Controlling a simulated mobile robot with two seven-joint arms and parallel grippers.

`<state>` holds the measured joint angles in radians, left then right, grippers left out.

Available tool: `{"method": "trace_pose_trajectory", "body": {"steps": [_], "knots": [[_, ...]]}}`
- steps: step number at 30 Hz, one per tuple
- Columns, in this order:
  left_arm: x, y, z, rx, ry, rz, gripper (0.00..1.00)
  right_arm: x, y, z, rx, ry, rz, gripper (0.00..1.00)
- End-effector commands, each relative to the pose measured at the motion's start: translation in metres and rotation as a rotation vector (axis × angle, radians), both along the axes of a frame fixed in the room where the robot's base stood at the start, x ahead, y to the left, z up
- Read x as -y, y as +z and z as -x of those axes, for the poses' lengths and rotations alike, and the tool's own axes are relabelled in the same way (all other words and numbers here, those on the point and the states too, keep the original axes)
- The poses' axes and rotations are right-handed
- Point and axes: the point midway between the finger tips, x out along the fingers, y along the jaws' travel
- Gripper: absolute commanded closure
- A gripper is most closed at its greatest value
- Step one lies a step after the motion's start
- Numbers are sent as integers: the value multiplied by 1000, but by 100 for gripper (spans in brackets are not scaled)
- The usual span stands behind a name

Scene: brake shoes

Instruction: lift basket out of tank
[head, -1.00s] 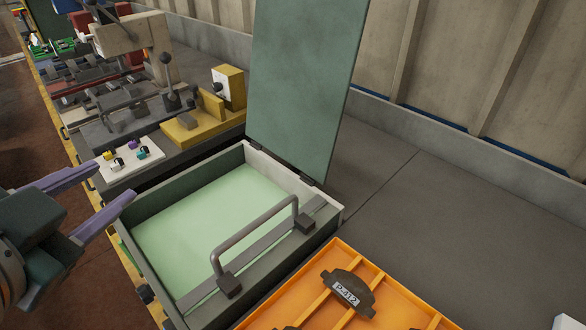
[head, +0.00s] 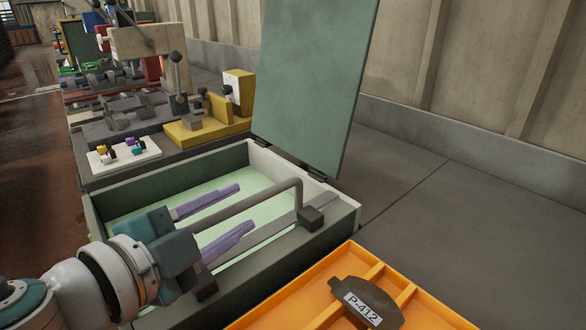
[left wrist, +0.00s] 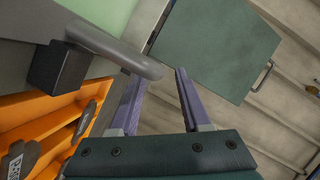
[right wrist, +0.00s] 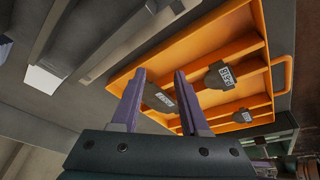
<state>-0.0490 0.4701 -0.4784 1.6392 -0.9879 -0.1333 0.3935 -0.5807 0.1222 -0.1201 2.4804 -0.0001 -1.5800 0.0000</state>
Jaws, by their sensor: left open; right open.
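The tank (head: 340,215) is a grey-green open box with pale green liquid (head: 150,208) inside and its lid (head: 315,80) standing up at the back. The basket's grey bar handle (head: 250,200) arches above a flat strip at the tank's right side; it also shows in the left wrist view (left wrist: 115,48). The rest of the basket is hidden. My left gripper (head: 245,207) is open over the tank, its purple fingers close to the handle. In the left wrist view (left wrist: 157,80) the handle's end lies near the fingertips. My right gripper (right wrist: 160,75) is open and empty.
An orange divided tray (head: 285,310) with a brake shoe labelled P-412 (head: 365,302) stands in front of the tank. A yellow fixture (head: 205,130) and a white board with coloured pieces (head: 124,155) lie behind. The grey bench (head: 450,210) at right is clear.

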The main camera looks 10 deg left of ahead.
Motion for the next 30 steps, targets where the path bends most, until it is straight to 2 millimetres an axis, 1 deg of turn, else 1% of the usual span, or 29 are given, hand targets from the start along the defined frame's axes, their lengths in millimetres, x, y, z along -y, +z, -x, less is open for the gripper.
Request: {"method": "trace_pose_trajectory", "body": {"steps": [1, 3, 7, 11, 18, 20, 30], "knots": [[3, -2, -9, 2, 0, 0, 53, 0, -1, 0, 0, 0, 0, 55], [6, -4, -19, 2, 0, 0, 53, 0, -2, 0, 1, 0, 0, 55], [11, -8, -31, 0, 0, 0, 53, 0, -5, 0, 1, 0, 0, 55], [13, -9, -37, 0, 0, 0, 53, 0, -5, 0, 1, 0, 0, 55], [13, -9, -37, -1, 0, 1, 53, 0, -5, 0, 1, -1, -1, 55], [13, -9, -37, -1, -1, 0, 58, 0, -5, 0, 1, -1, -1, 55], [13, -9, -37, -1, -1, 0, 97, -1, -5, 0, 0, -3, -4, 55]]}}
